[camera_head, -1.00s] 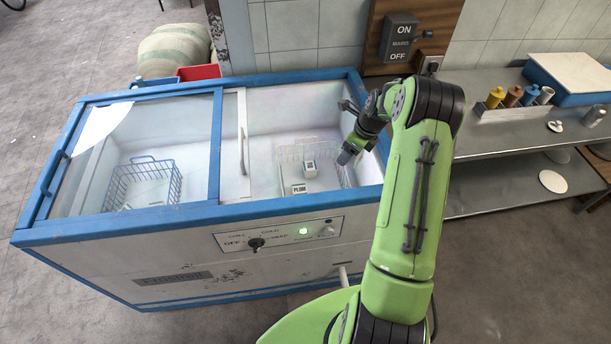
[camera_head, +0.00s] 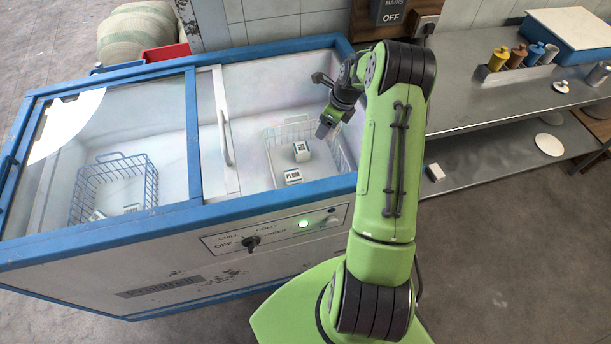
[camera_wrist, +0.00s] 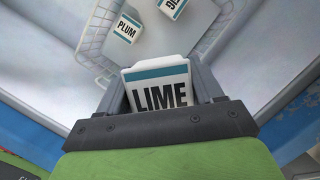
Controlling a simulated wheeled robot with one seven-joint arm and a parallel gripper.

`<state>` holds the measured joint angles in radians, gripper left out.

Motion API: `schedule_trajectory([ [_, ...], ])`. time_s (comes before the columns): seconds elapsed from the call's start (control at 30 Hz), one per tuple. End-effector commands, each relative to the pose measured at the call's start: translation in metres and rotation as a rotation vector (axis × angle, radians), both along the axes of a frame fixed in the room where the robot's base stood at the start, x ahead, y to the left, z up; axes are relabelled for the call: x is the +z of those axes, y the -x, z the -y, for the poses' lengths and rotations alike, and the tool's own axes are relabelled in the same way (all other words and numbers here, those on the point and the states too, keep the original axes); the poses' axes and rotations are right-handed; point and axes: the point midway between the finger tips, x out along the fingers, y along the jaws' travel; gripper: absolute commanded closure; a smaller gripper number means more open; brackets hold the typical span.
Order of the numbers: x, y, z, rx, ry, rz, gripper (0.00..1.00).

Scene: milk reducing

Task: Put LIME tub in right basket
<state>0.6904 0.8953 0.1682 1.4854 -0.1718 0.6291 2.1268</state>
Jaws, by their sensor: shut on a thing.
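My gripper (camera_head: 322,130) is shut on the LIME tub (camera_wrist: 158,90), a white tub with a teal band that shows between the fingers in the wrist view. In the head view I cannot make this tub out. The gripper is over the open right side of the freezer, near the back right of the right basket (camera_head: 271,135), a white wire basket. The PLUM tub (camera_head: 293,176) and another white tub (camera_head: 301,150) are in that basket. In the wrist view the PLUM tub (camera_wrist: 126,30) and the basket (camera_wrist: 90,42) lie beyond the LIME tub, apart from it.
The blue-rimmed chest freezer (camera_head: 180,218) has glass over its left side. A blue wire basket (camera_head: 152,185) with small tubs is under it. A steel shelf unit (camera_head: 480,125) with bottles stands at the right, and a small white block (camera_head: 435,172) sits on its lower shelf.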

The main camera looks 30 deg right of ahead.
Motion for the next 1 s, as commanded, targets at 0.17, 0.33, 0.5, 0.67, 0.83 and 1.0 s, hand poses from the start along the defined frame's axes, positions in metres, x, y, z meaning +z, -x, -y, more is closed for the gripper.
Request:
schedule_trajectory([
  [0.17, -0.045, 0.0, 0.0, 0.0, 0.0, 0.0, 0.68],
  [0.33, -0.084, 0.0, 0.0, 0.0, 0.0, 0.0, 0.68],
  [0.5, -0.12, 0.0, 0.0, 0.0, 0.0, 0.0, 0.68],
  [0.67, -0.139, 0.0, 0.0, 0.0, 0.0, 0.0, 0.68],
  [0.83, -0.148, 0.0, 0.0, 0.0, -0.001, 0.0, 0.68],
  [1.0, -0.186, 0.001, -0.001, 0.001, -0.002, -0.004, 0.68],
])
